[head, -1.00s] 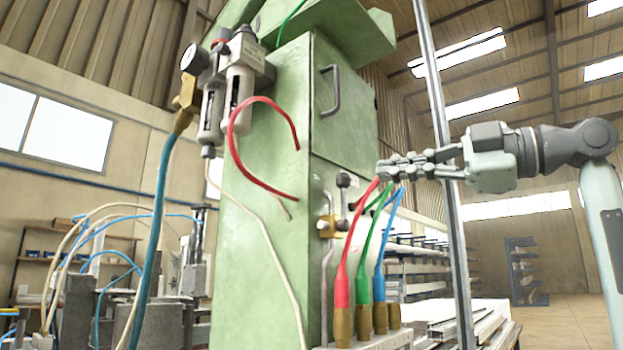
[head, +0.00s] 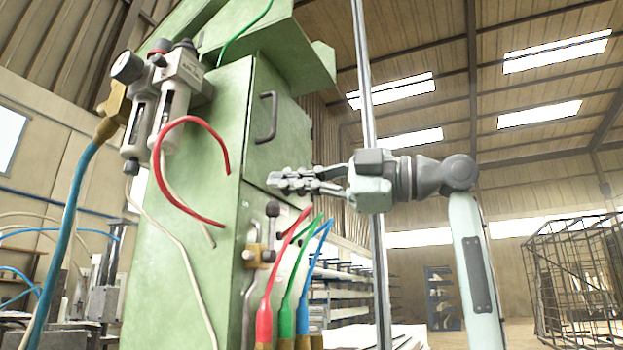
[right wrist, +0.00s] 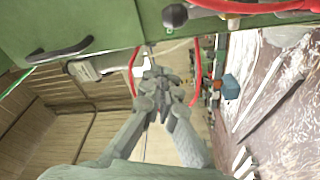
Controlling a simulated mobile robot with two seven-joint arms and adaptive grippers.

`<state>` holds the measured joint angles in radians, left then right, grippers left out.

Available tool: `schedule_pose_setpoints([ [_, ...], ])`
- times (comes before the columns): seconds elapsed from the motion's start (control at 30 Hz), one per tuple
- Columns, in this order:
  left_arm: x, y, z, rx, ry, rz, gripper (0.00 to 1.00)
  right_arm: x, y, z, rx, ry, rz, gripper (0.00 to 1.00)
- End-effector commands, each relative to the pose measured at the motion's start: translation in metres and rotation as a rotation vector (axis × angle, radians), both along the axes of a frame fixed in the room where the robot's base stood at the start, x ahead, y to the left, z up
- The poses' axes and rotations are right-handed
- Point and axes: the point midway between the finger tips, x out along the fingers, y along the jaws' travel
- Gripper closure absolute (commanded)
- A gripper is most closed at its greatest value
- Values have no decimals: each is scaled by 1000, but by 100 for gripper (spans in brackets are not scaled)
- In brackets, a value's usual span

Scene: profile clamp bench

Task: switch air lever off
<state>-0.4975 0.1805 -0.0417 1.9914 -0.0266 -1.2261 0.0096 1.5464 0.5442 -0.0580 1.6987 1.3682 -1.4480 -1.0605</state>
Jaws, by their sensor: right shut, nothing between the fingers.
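The air lever shows in the head view as a dark round knob (head: 272,209) on a short stem. It stands upright above a brass valve body (head: 253,257) on the green machine's front. In the right wrist view a dark knob (right wrist: 175,16) on a grey stem shows at the top edge, apart from the fingers. My right gripper (head: 277,180) is shut and empty. In the head view it appears just above the knob; I cannot tell its depth from it. It also shows in the right wrist view (right wrist: 160,84). My left gripper is out of view.
Red (head: 264,325), green (head: 287,322) and blue (head: 302,318) hoses rise below my right gripper. A red hose loop (head: 165,150) hangs left. A cabinet door handle (head: 267,118) is above. A vertical metal post (head: 372,120) appears near my right wrist.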

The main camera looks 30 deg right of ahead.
Motion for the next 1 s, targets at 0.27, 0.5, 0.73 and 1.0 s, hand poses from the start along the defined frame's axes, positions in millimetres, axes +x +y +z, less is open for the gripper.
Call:
schedule_pose_setpoints([
  [0.27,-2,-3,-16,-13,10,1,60,35,18,-3,3,4,-1,100],
  [0.5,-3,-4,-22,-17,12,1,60,44,0,-12,0,1,0,100],
  [0.73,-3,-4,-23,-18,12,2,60,45,-2,-13,-1,1,0,100],
  [1.0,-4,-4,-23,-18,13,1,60,44,-3,-13,5,4,0,100],
])
